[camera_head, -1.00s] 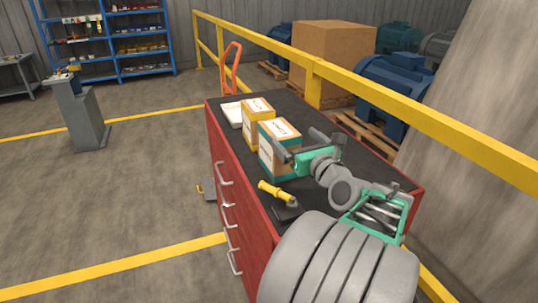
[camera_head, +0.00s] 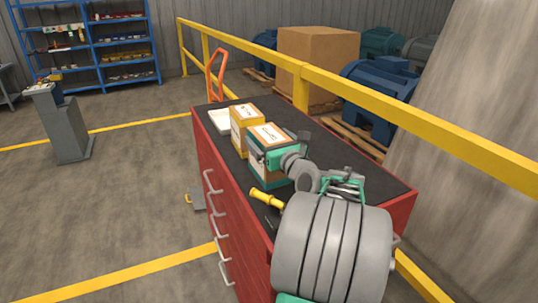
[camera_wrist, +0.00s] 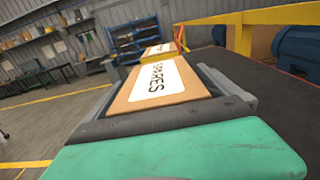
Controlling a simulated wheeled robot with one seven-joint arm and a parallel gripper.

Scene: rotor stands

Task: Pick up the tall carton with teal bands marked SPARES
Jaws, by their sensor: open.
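The tall carton with teal bands (camera_head: 268,134) stands on the dark top of the red tool cabinet. In the wrist view its top (camera_wrist: 150,84) carries a white label reading SPARES. My gripper (camera_head: 280,150) is at the carton, with its palm on the near side. In the wrist view one finger of my gripper (camera_wrist: 160,88) shows along the left of the carton and the other along its right. The jaws are open, and contact with the sides cannot be told. My gripper hides part of the carton in the head view.
A yellow-banded carton (camera_head: 246,114) stands just behind, with a white tray (camera_head: 219,121) beyond it. A yellow-handled tool (camera_head: 266,198) lies near the cabinet's (camera_head: 232,190) left edge. A yellow rail (camera_head: 400,115) runs along the right. The cabinet's back right top is clear.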

